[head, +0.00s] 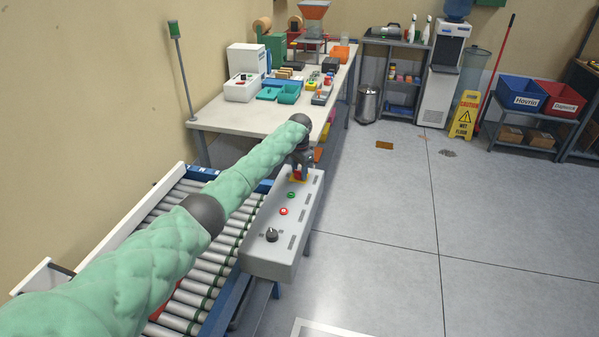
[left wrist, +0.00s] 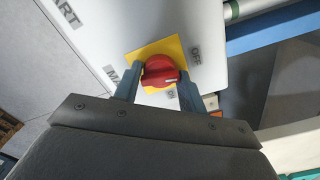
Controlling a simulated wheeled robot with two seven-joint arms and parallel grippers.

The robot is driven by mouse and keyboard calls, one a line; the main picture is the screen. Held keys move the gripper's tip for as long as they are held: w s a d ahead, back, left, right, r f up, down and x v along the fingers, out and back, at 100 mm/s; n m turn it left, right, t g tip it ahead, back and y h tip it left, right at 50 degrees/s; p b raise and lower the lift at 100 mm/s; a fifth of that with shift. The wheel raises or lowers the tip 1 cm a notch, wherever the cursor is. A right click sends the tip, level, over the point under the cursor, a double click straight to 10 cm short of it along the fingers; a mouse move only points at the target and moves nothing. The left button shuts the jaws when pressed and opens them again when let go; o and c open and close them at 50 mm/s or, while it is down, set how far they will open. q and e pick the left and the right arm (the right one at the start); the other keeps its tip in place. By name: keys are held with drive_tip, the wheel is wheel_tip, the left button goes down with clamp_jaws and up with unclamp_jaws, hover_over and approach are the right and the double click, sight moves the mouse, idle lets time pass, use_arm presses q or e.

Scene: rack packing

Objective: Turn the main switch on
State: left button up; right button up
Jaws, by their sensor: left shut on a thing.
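The main switch is a red rotary knob (left wrist: 160,71) on a yellow plate (left wrist: 150,48), at the far end of the grey control box (head: 269,259). In the head view the knob is small and partly covered by my gripper. My left gripper (head: 299,162) reaches down to it from above. In the left wrist view its two fingers (left wrist: 158,86) stand on either side of the knob, shut on it. A pale mark shows on the knob's right part. An OFF label (left wrist: 195,56) is beside the plate; other lettering is partly hidden by the fingers. My right gripper is out of view.
The box also carries a green button (head: 291,195), a red button (head: 283,211) and a black selector knob (head: 272,235). A roller conveyor (head: 207,262) runs along its left. A cluttered workbench (head: 222,117) stands beyond. The floor at right is open.

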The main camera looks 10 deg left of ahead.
use_arm(q)
drive_tip(key=shift+m, duration=0.9)
drive_tip(key=shift+m+b, duration=0.3)
drive_tip(key=shift+m, duration=1.1)
drive_tip(key=shift+m+b, duration=0.3)
drive_tip(key=shift+m, duration=0.1)
drive_tip(key=m, duration=0.2)
drive_tip(key=shift+m+b, duration=0.3)
drive_tip(key=shift+m, duration=0.1)
drive_tip(key=m, duration=0.2)
drive_tip(key=shift+w+m+b, duration=0.1)
drive_tip(key=shift+m+b, duration=0.2)
drive_tip(key=shift+m, duration=0.1)
drive_tip(key=shift+r+m, duration=0.1)
drive_tip(key=shift+m, duration=0.7)
drive_tip(key=shift+m+b, duration=0.3)
drive_tip(key=shift+m, duration=1.2)
drive_tip(key=shift+b, duration=0.3)
drive_tip(key=shift+m, duration=0.3)
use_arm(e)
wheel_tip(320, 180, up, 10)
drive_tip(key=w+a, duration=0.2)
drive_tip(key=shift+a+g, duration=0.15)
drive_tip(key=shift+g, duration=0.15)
